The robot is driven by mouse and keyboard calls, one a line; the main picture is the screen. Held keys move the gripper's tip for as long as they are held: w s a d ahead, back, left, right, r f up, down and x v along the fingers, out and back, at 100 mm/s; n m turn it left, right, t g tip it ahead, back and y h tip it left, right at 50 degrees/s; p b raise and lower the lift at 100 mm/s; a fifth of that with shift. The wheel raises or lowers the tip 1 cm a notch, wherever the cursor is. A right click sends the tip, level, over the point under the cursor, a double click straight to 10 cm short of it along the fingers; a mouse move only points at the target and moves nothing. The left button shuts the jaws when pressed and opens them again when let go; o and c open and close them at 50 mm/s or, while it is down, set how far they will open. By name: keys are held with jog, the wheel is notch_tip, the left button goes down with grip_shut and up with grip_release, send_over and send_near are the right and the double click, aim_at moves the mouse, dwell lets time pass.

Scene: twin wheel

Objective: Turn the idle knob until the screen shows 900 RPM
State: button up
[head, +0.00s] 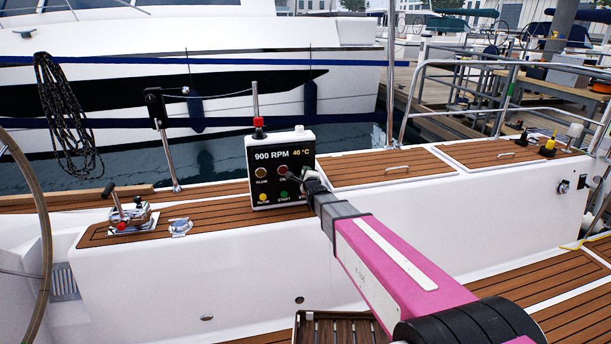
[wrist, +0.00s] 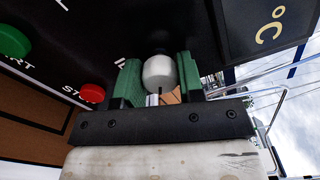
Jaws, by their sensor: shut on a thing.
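The black control panel (head: 266,184) stands on the teak deck edge. Its screen (head: 284,154) reads 900 RPM and 40 °C. My gripper (head: 311,184) reaches the right side of the panel's face, and my arm comes in from the lower right. In the wrist view my gripper (wrist: 159,82) has its green finger pads shut on a pale rounded knob (wrist: 159,71), which I take as the idle knob. The knob is hidden behind my gripper in the head view.
A green start button (wrist: 12,42) and a red stop button (wrist: 91,93) sit close to the fingers. A red-collared lever (head: 258,125) rises behind the panel. Another lever unit (head: 131,216) stands to the left, near the steering wheel (head: 40,225).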

jog(key=o, duration=0.9)
jog(key=shift+s, duration=0.1)
jog(key=v, duration=1)
jog(key=shift+s+d, duration=0.1)
jog(key=shift+s, duration=0.2)
jog(key=shift+d, duration=0.1)
jog(key=s+d+f+n+g+h, duration=0.4)
jog(key=s+d+f+n+g, duration=0.4)
jog(key=d, duration=0.4)
jog(key=s+d+f+n+g, duration=0.1)
jog(key=s+d+n+g, duration=0.1)
jog(key=s, duration=0.3)
jog(key=s+d+f+n+g, duration=0.1)
jog(key=s+d+n+g, duration=0.2)
jog(key=s+n+g, duration=0.1)
jog(key=s+d+f+n+g+h, duration=0.1)
jog(key=s+d+n+g, duration=0.2)
jog(key=s, duration=0.4)
jog(key=shift+d+f+n, duration=0.25)
jog(key=shift+f+n, duration=0.05)
jog(key=shift+n, duration=0.5)
